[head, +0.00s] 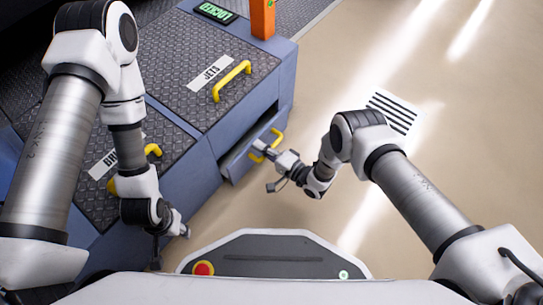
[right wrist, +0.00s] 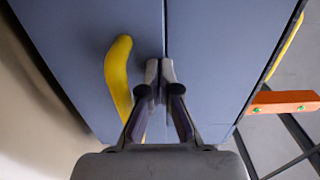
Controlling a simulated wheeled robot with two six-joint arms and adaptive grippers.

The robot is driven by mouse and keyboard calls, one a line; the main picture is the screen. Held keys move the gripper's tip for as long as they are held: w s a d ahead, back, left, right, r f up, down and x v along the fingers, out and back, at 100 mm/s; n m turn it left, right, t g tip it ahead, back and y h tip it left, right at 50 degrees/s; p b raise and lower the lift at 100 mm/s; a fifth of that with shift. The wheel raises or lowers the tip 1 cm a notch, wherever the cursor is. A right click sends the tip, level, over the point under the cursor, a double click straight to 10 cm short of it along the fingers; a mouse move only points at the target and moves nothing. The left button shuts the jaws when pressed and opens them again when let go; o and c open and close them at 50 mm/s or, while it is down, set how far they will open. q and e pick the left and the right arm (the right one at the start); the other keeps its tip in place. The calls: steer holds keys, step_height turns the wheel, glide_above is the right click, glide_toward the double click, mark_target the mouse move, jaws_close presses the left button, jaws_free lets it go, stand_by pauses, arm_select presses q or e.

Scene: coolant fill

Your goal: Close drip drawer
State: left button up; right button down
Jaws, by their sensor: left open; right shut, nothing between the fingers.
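The drip drawer (head: 236,160) is a blue-grey drawer low in the side of the blue cabinet. It looks partly out, with its inside showing behind the front. Its yellow handle (head: 277,138) is on the front and also shows in the right wrist view (right wrist: 118,75). My right gripper (head: 262,150) is shut and empty at the drawer front, beside the handle and not around it. In the right wrist view its fingertips (right wrist: 158,70) are together over the seam between two blue panels; I cannot tell whether they touch. My left gripper (head: 183,231) is open and empty, low beside the cabinet.
The cabinet top has a lid marked JETS (head: 210,71) with a yellow handle (head: 231,81), and another lid (head: 97,200) partly behind my left arm. An orange post (head: 262,18) and a green-lettered sign (head: 215,12) are at the back. The floor at right is clear, with a striped grate (head: 393,112).

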arm_select(q)
steer(key=shift+f+b, duration=0.75)
steer(key=shift+f, duration=0.2)
arm_select(e)
steer(key=x, duration=0.4)
steer(key=shift+w+r, duration=0.1)
steer(key=shift+r, duration=0.05)
steer(key=shift+a+r, duration=0.1)
arm_select(q)
steer(key=shift+d, duration=0.1)
